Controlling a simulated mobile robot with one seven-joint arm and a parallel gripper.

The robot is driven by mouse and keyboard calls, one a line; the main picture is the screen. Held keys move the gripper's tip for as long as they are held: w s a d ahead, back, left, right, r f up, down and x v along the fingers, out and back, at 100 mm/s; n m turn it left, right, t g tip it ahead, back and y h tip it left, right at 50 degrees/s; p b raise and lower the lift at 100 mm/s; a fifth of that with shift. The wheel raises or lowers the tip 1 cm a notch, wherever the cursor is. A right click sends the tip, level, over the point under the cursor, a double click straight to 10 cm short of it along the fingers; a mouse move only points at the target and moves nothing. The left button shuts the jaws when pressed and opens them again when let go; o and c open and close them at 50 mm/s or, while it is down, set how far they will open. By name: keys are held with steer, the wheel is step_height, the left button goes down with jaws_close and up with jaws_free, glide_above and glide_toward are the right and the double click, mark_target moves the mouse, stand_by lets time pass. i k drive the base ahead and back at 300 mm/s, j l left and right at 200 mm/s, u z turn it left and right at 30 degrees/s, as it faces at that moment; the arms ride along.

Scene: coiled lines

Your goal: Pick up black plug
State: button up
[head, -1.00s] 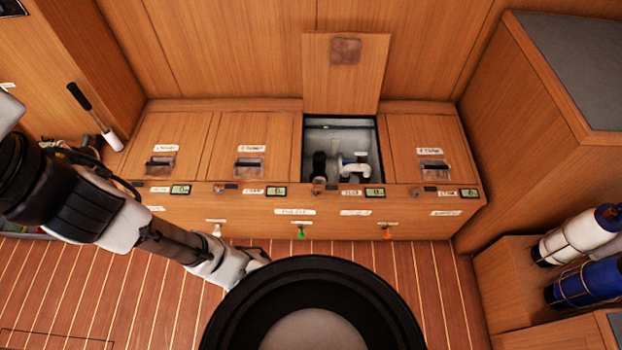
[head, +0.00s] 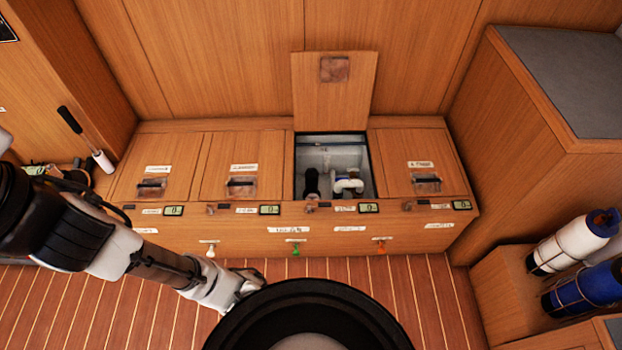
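A black upright cylinder-shaped piece (head: 311,184), which may be the black plug, stands inside the open compartment (head: 304,160) of the wooden bench. A white pipe fitting (head: 350,183) is just to its right. The piece is small in view, and its lower part is hard to make out. My gripper (head: 246,284) is low in front of the bench, left of and nearer than the compartment, well apart from the black piece. Its fingertips are partly hidden by my round black body part, so I cannot see whether it is open or shut.
The compartment's wooden lid (head: 333,105) stands upright behind the opening. Closed lids (head: 240,165) flank it. Small displays (head: 269,210) line the bench's front edge, with a green tap (head: 295,249) below. The striped floor (head: 180,315) is clear.

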mark_target(311, 173)
steer(key=i+l+u, duration=0.4)
steer(key=i+l, duration=0.7)
steer(key=i, duration=0.1)
